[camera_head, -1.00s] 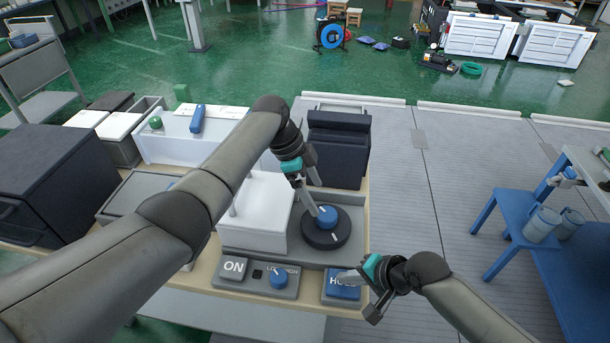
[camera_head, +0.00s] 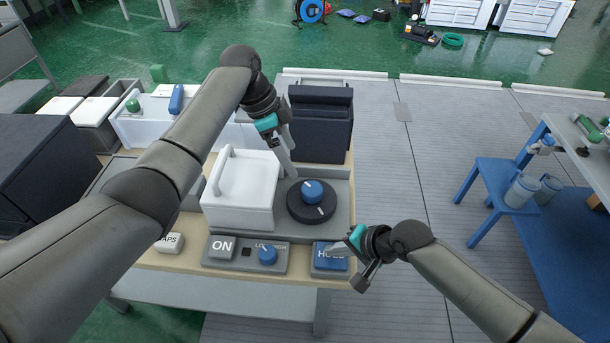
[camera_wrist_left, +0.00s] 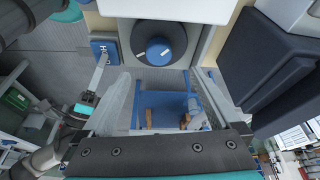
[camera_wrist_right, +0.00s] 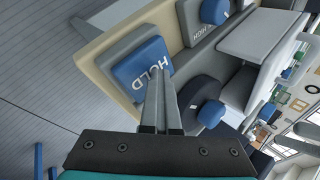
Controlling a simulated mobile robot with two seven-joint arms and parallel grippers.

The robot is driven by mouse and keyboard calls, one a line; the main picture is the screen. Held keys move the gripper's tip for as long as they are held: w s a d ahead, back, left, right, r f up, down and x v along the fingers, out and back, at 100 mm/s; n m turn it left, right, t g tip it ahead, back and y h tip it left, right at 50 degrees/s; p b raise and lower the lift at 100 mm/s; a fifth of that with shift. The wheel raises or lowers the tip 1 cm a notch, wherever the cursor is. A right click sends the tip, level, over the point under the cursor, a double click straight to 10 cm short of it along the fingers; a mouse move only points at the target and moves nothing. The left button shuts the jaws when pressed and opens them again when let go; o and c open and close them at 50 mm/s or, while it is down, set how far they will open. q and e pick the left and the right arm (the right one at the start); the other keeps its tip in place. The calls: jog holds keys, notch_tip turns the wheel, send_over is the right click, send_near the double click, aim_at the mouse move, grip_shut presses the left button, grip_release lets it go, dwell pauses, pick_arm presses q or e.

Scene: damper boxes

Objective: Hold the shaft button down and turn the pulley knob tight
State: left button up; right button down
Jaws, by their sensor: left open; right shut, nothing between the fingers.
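The blue pulley knob (camera_head: 312,190) sits on a round black pulley (camera_head: 298,207) at the right end of the worktop. My left gripper (camera_head: 290,175) is open, with nothing between its fingers, just up and left of the knob. In the left wrist view the knob (camera_wrist_left: 158,52) lies beyond the fingertips, in line with the gap and apart from them. The blue HOLD button (camera_head: 326,264) is at the front right. My right gripper (camera_head: 335,252) is shut, its fingertips at the button's face. In the right wrist view they cover part of the button (camera_wrist_right: 138,64); how deep it is pressed I cannot tell.
A white box with a handle (camera_head: 238,190) stands close left of the pulley. A grey panel with an ON button (camera_head: 222,248) and a small blue knob (camera_head: 268,255) lies left of HOLD. A dark case (camera_head: 320,125) stands behind.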

pick_arm(q)
jog(key=n+t+y, duration=0.1)
jog(key=n+y, duration=0.1)
jog(key=n, duration=0.3)
jog(key=n+t+y, duration=0.2)
jog(key=n+t, duration=0.1)
jog(key=n, duration=0.8)
send_near(312, 189)
jog(key=shift+n, duration=0.3)
jog(key=shift+x, duration=4.65)
jog(key=shift+c, duration=0.3)
jog(key=c, duration=1.3)
